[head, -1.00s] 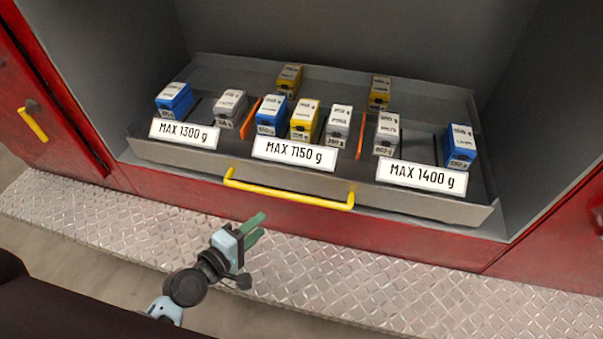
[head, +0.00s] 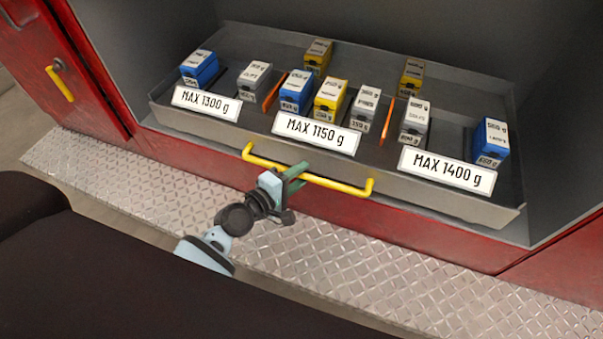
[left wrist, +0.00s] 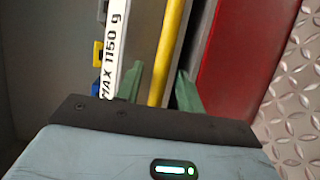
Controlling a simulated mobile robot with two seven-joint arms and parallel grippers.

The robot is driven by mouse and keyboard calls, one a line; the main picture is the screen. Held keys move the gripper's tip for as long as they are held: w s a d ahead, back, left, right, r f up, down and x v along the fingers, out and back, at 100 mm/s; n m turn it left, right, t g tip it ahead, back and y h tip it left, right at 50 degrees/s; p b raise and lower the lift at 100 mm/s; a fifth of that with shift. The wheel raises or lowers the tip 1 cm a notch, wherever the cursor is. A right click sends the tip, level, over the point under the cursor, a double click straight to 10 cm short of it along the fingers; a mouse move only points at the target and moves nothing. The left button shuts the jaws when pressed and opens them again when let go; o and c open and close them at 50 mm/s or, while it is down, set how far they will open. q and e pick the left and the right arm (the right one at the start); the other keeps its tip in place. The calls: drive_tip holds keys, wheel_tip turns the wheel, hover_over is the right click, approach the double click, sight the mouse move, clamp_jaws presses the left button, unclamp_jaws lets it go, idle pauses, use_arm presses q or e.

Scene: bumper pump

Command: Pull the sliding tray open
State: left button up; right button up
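The sliding tray (head: 400,185) is a grey metal drawer in the red cabinet, its front close to the cabinet opening. A yellow bar handle (head: 340,186) runs along its front below the labels. My left gripper (head: 298,174) is at the middle of the handle, its green fingers apart. In the left wrist view, the yellow handle (left wrist: 168,55) runs between the two fingers (left wrist: 158,92), with a visible gap on each side. It does not look gripped. My right gripper is not in view.
The tray holds several blue, grey and yellow weight blocks, orange dividers and three labels, such as MAX 1150 g (head: 316,135). A diamond-plate step (head: 400,270) runs below the cabinet. A red door with a yellow handle (head: 60,84) is at the left.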

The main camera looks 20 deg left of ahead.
use_arm(q)
drive_tip(key=shift+w+d+f, duration=0.1)
drive_tip(key=shift+w+d, duration=0.2)
drive_tip(key=shift+w, duration=0.25)
clamp_jaws()
